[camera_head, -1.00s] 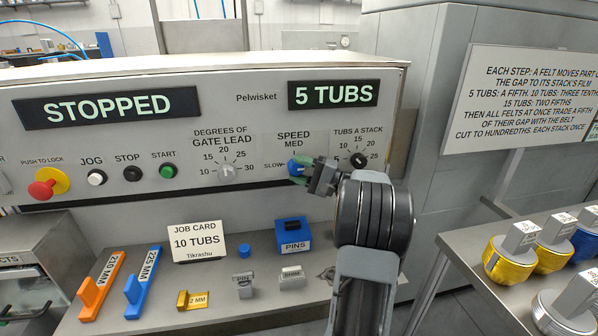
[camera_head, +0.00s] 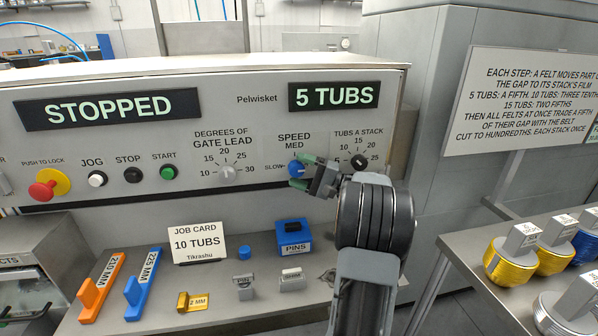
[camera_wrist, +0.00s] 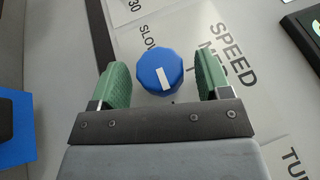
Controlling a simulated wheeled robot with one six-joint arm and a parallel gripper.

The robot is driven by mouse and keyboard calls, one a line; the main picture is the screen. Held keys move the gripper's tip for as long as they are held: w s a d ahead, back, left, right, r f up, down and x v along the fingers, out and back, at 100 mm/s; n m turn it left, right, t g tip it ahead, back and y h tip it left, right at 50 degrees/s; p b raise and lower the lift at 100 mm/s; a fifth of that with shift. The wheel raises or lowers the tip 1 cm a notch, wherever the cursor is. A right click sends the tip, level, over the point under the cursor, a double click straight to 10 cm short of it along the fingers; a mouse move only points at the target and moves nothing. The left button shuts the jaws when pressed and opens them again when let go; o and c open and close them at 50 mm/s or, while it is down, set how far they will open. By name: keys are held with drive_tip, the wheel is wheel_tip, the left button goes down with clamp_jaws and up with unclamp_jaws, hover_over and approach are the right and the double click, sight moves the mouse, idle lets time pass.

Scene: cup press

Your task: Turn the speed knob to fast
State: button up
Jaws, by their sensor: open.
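The blue speed knob (camera_head: 295,169) is on the panel under the "SPEED" and "MED" lettering, with "SLOW" to its left. In the wrist view the knob (camera_wrist: 160,73) carries a short white mark on its face; I cannot tell surely which label it points at. The fast label is hidden behind my gripper. My gripper (camera_head: 303,172) is open, its green fingertips on either side of the knob. In the wrist view there is a gap between the knob and each fingertip, and my gripper (camera_wrist: 162,85) holds nothing.
The tubs-a-stack knob (camera_head: 359,161) is close to the right of my gripper, and the gate lead knob (camera_head: 227,172) is to the left. The displays read "STOPPED" (camera_head: 107,108) and "5 TUBS" (camera_head: 334,96). A blue pins box (camera_head: 293,238) stands on the shelf below.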

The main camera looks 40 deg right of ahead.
drive_tip(key=v, duration=1.3)
drive_tip(key=shift+s+d, duration=0.15)
drive_tip(key=shift+f, duration=0.1)
